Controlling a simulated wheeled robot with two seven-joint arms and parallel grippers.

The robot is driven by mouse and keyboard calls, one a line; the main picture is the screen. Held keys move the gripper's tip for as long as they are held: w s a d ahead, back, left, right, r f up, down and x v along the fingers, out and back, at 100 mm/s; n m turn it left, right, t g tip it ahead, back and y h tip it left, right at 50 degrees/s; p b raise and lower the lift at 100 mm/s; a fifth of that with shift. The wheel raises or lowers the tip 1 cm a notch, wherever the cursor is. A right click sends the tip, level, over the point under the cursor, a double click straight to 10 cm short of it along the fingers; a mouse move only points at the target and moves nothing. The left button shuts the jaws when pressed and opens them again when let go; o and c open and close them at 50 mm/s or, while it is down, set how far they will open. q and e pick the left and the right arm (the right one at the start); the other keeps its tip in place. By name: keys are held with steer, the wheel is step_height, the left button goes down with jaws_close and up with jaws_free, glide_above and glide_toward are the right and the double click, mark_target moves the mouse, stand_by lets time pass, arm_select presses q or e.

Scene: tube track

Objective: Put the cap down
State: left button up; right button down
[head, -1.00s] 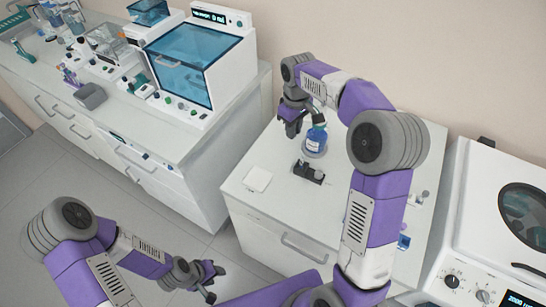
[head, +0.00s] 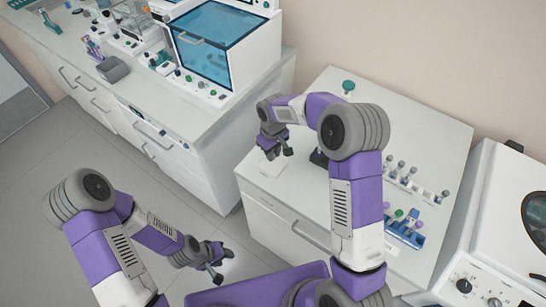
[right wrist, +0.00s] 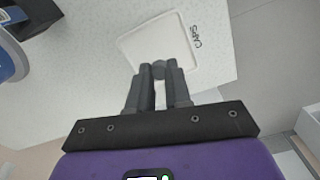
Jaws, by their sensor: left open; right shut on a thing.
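The cap (right wrist: 159,69) is a small grey piece between the fingertips of my right gripper (right wrist: 160,78) in the right wrist view. The gripper is shut on it, over the near edge of a white square pad (right wrist: 155,42) marked CAPS. I cannot tell whether the cap touches the pad. In the head view my right gripper (head: 274,152) is above the same pad (head: 268,169), which it partly hides; the cap cannot be made out there. My left gripper (head: 216,264) is open and empty, low over the floor in front of the cabinets.
A dark block (head: 318,158) stands right of the pad, partly behind my right arm. A blue round object (right wrist: 8,62) shows at the wrist view's left edge. A rack with coloured caps (head: 405,228) and several small tubes (head: 400,170) stand on the counter's right.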

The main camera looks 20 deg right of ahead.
steer(key=shift+f, duration=1.4)
steer(key=shift+f, duration=0.1)
steer(key=c, duration=1.1)
jaws_free()
steer(key=shift+o, duration=0.2)
step_height(320, 180, up, 12)
steer(key=shift+r+p, duration=0.2)
steer(key=shift+p, duration=0.25)
